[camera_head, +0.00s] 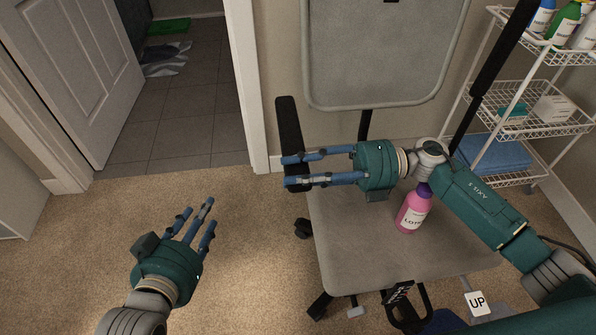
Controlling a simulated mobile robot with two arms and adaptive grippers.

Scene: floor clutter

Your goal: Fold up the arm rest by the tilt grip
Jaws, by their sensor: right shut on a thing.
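A black arm rest (288,122) stands at the left side of a grey office chair (450,250). My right gripper (289,170) reaches in from the right and is shut on the near end of this arm rest, with fingers across it. Another long black bar (490,70) slants up at the chair's right side, partly behind my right arm. I cannot make out a separate tilt grip on the held arm rest; the fingers cover its near end. My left gripper (194,224) is open and empty above the carpet, left of the chair.
A pink lotion bottle (412,212) stands on the seat, below my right wrist. A black loop with a tag (399,293) and an "UP" tag (477,303) are at the seat's front. A white wire shelf (540,90) stands right. Carpet (90,240) is clear at left.

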